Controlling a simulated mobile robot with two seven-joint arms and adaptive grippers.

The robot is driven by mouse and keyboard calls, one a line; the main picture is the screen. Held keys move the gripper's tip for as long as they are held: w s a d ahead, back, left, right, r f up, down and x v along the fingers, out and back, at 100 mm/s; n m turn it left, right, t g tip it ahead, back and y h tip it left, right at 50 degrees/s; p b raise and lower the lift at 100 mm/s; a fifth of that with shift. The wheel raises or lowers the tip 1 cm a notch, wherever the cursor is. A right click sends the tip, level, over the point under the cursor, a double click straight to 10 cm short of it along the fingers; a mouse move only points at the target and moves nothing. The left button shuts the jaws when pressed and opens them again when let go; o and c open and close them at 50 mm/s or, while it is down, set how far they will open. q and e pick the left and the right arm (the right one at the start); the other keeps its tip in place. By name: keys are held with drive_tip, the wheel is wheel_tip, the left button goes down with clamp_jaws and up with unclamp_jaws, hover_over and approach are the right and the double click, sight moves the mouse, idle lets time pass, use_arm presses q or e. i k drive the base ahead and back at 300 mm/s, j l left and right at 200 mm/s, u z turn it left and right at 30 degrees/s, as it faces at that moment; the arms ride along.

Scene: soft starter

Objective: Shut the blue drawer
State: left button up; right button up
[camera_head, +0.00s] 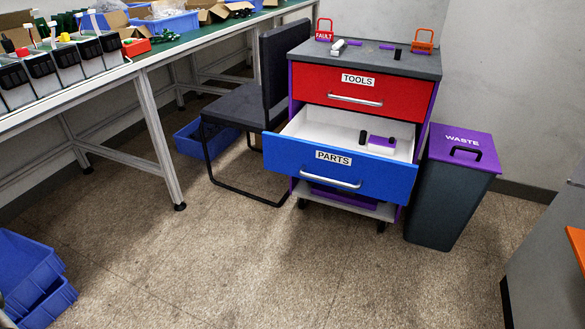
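The blue drawer (385,183), labelled PARTS, is pulled open from a wheeled cabinet (420,65). It has a silver bar handle (330,184) on its front. Inside its white interior lie a purple and white box (381,143) and a small black part (362,137). The red drawer (400,96) above it, labelled TOOLS, is shut. Neither of my grippers shows in the head view.
A black chair (235,109) stands close at the cabinet's left. A grey waste bin (440,195) with a purple lid stands at its right. A workbench (150,58) runs along the left. Blue crates (30,280) sit at lower left. The floor (270,260) before the cabinet is clear.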

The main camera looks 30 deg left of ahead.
sight(319, 144)
drive_tip(key=i+u, duration=0.2)
drive_tip(key=u, duration=0.25)
drive_tip(key=i+l+u, duration=0.2)
drive_tip(key=u, duration=0.2)
drive_tip(key=i+l+u, duration=0.15)
drive_tip(key=u, duration=0.3)
drive_tip(key=i+l+u, duration=0.1)
drive_tip(key=l, duration=0.25)
drive_tip(key=i+l+u, duration=0.1)
drive_tip(key=i+l, duration=0.15)
drive_tip(key=l, duration=0.15)
drive_tip(key=i+l+u, duration=0.1)
drive_tip(key=l, duration=0.25)
